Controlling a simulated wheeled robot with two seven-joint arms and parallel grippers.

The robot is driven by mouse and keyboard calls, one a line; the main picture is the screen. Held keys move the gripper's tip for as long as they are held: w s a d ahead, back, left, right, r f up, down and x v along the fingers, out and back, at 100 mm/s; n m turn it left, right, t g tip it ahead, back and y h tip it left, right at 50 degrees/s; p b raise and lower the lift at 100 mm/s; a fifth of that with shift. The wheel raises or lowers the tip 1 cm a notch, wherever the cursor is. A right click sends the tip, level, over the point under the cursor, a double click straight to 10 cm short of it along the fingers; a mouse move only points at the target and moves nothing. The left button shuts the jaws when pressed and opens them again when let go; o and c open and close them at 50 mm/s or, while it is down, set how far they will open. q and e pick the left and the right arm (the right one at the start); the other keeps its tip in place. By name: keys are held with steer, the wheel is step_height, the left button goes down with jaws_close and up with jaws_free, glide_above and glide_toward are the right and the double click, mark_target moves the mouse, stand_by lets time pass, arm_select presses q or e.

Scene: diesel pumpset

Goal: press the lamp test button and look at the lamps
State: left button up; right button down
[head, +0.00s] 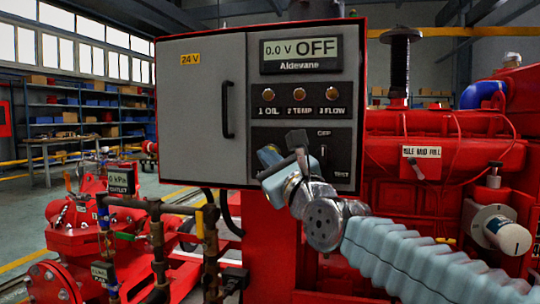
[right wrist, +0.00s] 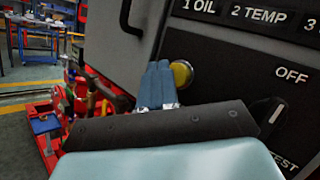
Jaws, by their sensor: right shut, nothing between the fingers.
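The grey control box (head: 200,110) carries three lamps in a row: 1 OIL (head: 268,94), 2 TEMP (head: 299,94) and 3 FLOW (head: 331,94). They look dull amber, with no clear glow. A round yellow button (right wrist: 182,74) shows below the 1 OIL label in the right wrist view; in the head view my gripper hides that spot. My right gripper (head: 268,154) is shut and empty in front of the lower panel. In the right wrist view its blue fingertips (right wrist: 160,68) are just left of the button; I cannot tell whether they touch it. My left gripper is out of view.
A selector knob (head: 323,158) marked OFF and TEST sits right of my gripper. The display (head: 301,48) reads 0.0 V OFF. A door handle (head: 228,110) stands out at the left. Red pump parts (head: 85,225) stand below left, the red engine (head: 440,150) at right.

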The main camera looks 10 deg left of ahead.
steer(key=shift+w, duration=0.1)
steer(key=shift+w, duration=0.35)
steer(key=shift+w, duration=0.4)
stand_by(0.7)
steer(key=shift+s, duration=0.15)
stand_by(0.3)
steer(key=shift+s+b, duration=0.35)
steer(key=shift+s, duration=0.35)
steer(key=s, duration=0.5)
steer(key=shift+p, duration=0.35)
